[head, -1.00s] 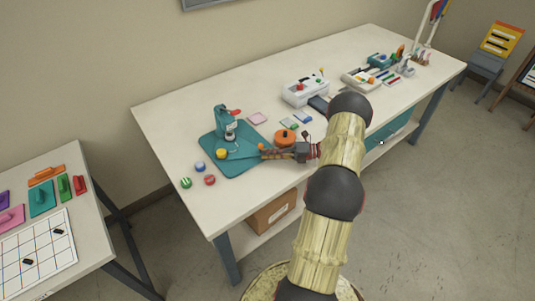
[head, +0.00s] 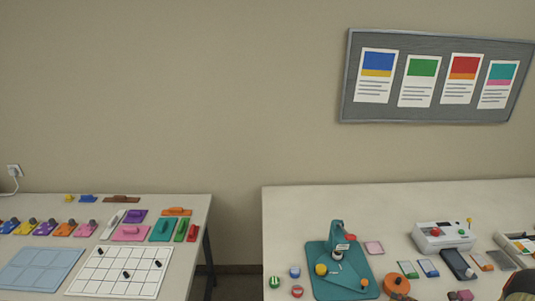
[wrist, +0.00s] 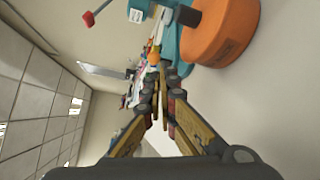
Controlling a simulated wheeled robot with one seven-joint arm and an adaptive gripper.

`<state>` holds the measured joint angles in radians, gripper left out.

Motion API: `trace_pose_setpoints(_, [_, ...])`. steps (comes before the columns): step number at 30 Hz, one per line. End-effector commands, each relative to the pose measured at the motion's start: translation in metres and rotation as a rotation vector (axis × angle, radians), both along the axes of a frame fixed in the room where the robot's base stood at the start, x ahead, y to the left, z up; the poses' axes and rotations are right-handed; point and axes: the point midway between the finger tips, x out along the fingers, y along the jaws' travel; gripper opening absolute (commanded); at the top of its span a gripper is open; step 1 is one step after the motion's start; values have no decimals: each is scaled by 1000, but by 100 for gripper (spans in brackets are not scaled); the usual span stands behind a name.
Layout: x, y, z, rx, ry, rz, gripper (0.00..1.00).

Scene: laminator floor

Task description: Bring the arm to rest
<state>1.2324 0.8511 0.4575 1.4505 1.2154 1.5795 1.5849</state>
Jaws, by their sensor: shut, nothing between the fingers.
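My gripper (wrist: 153,84) shows in the wrist view with its fingers together and nothing between them. A large orange round object (wrist: 222,35) is close to the fingers, at the upper right of that view. In the head view, the orange round object (head: 396,284) is at the bottom edge, to the right of the teal press (head: 338,255). My gripper is not clear in the head view.
The press stands on a teal mat (head: 327,289) on the right table (head: 290,215). The left table holds coloured blocks and a gridded sheet (head: 119,271). A gap separates the tables. A notice board (head: 434,108) hangs above.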

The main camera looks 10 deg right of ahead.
Motion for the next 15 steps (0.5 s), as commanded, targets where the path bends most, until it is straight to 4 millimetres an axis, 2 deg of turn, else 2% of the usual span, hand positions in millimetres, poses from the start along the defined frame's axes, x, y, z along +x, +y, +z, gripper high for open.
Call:
trace_pose_setpoints(2, [6,7,10,-38,-7,32,0])
trace_pose_setpoints(5, [18,29,31,-139,-27,121,0])
trace_pose_setpoints(9, [36,79,74,-361,-88,320,0])
trace_pose_setpoints(15, [43,155,131,-686,-228,631,0])
